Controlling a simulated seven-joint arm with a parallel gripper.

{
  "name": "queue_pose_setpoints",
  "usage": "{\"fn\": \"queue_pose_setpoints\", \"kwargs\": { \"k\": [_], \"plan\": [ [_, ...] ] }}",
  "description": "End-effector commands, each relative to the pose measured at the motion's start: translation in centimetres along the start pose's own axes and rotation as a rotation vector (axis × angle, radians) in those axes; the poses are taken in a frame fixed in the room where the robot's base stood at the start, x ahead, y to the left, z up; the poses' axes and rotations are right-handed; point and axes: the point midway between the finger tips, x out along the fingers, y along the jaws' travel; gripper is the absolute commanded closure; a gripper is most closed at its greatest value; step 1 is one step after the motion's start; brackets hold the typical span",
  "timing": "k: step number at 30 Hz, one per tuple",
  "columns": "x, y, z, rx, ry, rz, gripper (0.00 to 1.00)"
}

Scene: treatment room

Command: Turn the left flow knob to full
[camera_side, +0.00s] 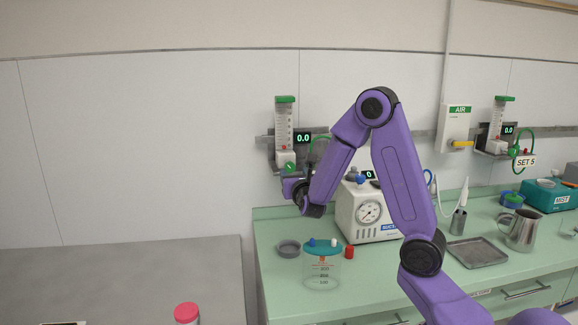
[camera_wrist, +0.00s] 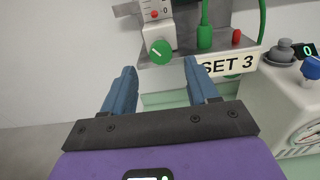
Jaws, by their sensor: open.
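The left flow meter (camera_side: 284,128) is a clear tube with a green cap on the wall rail; its display (camera_side: 302,138) reads 0.0. Its green flow knob (camera_side: 289,168) is at the bottom, just above my gripper in the side view. In the wrist view the knob (camera_wrist: 161,52) is round, with a pale mark pointing to the upper left. My gripper (camera_wrist: 160,66) is open and empty, its blue fingers pointing toward the knob, one on each side of it in the picture. I cannot tell how far the fingertips are from it.
A "SET 3" sign (camera_wrist: 229,65) hangs right of the knob, near a green fitting and hose (camera_wrist: 205,32). A white gauge unit (camera_side: 371,212) and a lidded jar (camera_side: 322,268) stand on the green counter below. A second flow meter (camera_side: 498,125) with a "SET 5" sign is far right.

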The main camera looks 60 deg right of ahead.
Motion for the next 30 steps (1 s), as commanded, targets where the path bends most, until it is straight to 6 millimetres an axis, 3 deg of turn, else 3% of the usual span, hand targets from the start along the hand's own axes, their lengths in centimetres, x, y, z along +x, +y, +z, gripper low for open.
{"fn": "queue_pose_setpoints", "kwargs": {
  "k": [6, 15, 21, 30],
  "plan": [
    [4.2, -0.2, 0.0, 0.000, 0.000, -0.005, 0.41],
    [8.4, -0.1, 0.0, 0.000, 0.000, -0.003, 0.41],
    [9.6, -0.1, 0.0, -0.001, -0.001, -0.001, 0.41],
    [9.7, -0.1, 0.0, -0.001, 0.000, 0.000, 0.41]
  ]
}}
